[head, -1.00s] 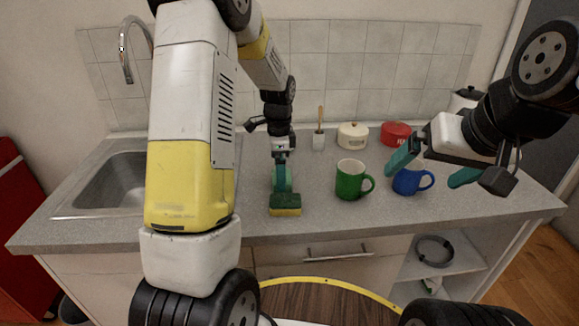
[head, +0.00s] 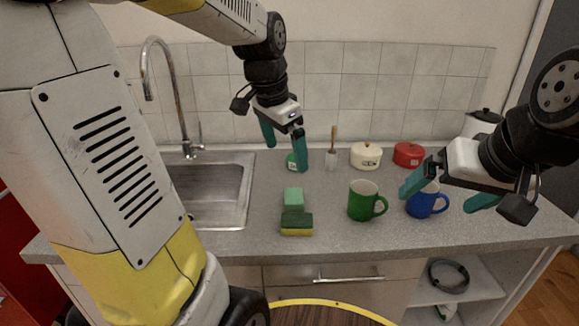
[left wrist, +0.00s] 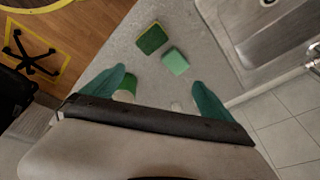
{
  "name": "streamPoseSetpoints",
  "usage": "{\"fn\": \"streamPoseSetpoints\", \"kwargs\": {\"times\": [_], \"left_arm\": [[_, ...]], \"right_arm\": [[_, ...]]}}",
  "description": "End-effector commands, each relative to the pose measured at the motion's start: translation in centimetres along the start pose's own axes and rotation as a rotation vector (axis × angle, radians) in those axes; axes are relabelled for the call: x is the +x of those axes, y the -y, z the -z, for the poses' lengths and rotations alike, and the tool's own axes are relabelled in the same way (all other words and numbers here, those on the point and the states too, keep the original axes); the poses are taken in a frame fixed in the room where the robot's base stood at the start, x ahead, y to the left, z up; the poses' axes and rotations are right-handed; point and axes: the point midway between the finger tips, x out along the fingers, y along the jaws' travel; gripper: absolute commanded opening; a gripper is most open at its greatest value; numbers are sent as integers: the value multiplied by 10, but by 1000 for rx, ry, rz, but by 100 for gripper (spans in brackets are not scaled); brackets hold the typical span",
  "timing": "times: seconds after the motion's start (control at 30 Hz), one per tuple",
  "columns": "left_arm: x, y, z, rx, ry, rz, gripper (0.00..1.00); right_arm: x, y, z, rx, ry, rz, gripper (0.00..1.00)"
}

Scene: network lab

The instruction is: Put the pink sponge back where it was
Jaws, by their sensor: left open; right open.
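I see no pink sponge in either view. A mint-green sponge (head: 293,195) lies on the counter, just behind a dark green and yellow sponge (head: 296,222). Both also show in the left wrist view, the mint one (left wrist: 175,61) beside the dark green one (left wrist: 151,38). My left gripper (head: 286,157) is open and empty, raised above the counter behind the mint sponge. Its two teal fingers stand apart in the left wrist view (left wrist: 160,92). My right gripper (head: 437,196) is open at the right, in front of part of the blue mug (head: 427,205).
A sink (head: 213,190) with a tall tap (head: 172,90) is at the left. A green mug (head: 362,203) stands right of the sponges. A brush holder (head: 332,160), a cream pot (head: 366,156) and a red pot (head: 408,154) stand at the back.

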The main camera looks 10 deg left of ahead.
Motion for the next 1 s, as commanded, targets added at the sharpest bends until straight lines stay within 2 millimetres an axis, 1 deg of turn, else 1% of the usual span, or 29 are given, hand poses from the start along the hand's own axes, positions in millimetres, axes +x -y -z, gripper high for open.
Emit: {"fn": "streamPoseSetpoints", "kwargs": {"times": [0.03, 0.13, 0.2, 0.3, 0.4, 0.57, 1.0], "left_arm": [[-15, -15, -13, -87, -48, 17, 97], [-32, -41, -36, -264, -131, 32, 97], [-39, -57, -50, -375, -183, 34, 97], [-44, -75, -66, -502, -243, 31, 97], [-45, -86, -76, -586, -283, 25, 97], [-44, -92, -81, -637, -304, 19, 97], [-45, -91, -81, -637, -303, 19, 97]], "right_arm": [[0, 0, 0, 0, 0, 0, 97], [0, 0, 0, 0, 0, 0, 97], [0, 0, 0, 0, 0, 0, 97], [0, 0, 0, 0, 0, 0, 97], [0, 0, 0, 0, 0, 0, 97], [0, 0, 0, 0, 0, 0, 97], [0, 0, 0, 0, 0, 0, 97]]}}
